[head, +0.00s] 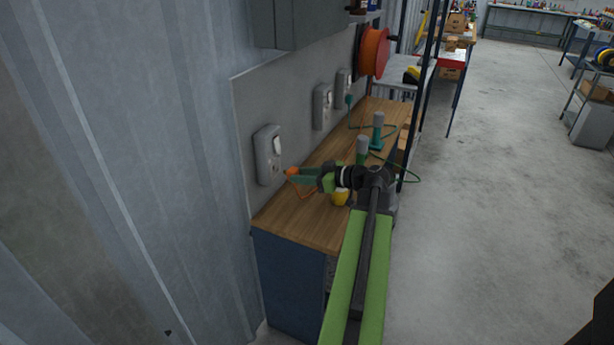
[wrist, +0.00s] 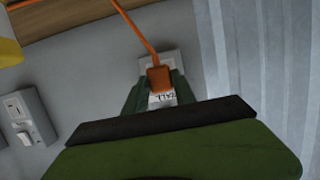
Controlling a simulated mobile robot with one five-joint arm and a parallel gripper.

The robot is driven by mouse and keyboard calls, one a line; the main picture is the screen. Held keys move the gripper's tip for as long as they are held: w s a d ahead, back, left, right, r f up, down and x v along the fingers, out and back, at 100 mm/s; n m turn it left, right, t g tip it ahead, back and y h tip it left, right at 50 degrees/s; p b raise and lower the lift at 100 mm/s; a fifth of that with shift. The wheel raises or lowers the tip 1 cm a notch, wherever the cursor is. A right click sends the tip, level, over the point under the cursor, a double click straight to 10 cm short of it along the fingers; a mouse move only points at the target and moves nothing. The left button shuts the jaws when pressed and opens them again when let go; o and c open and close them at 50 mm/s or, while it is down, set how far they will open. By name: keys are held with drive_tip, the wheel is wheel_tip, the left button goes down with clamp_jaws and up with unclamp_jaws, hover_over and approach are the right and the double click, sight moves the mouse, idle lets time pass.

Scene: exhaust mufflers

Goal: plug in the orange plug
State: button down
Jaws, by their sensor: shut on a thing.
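The orange plug (head: 291,171) is held at the tip of my gripper (head: 305,174), in front of the nearest wall socket box (head: 267,155). In the wrist view, the orange plug (wrist: 159,78) sits between the two green fingers of my gripper (wrist: 157,92), with a white label bearing dark letters below it. Its orange cord (wrist: 133,25) runs up and away to the bench. The face of the socket (wrist: 160,63) shows just behind the plug. I cannot tell whether the prongs touch or enter the socket.
Two more socket boxes (head: 322,106) (head: 343,90) are further along the wall panel; a green plug and cord (head: 349,101) is at the farther one. The wooden bench (head: 290,222) carries a yellow object (head: 340,197) and green-topped items (head: 378,130). Open floor lies right.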

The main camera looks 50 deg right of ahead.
drive_tip(key=shift+w+a, duration=0.25)
drive_tip(key=shift+w, duration=0.75)
drive_tip(key=shift+w+a, duration=0.2)
drive_tip(key=shift+w, duration=0.75)
drive_tip(key=shift+r, duration=0.1)
drive_tip(key=shift+w+a, duration=0.15)
drive_tip(key=shift+w, duration=0.25)
idle(0.4)
drive_tip(key=c, duration=0.9)
unclamp_jaws()
drive_tip(key=shift+c, duration=0.2)
drive_tip(key=p, duration=0.5)
approach(297, 172)
drive_tip(key=v, duration=0.4)
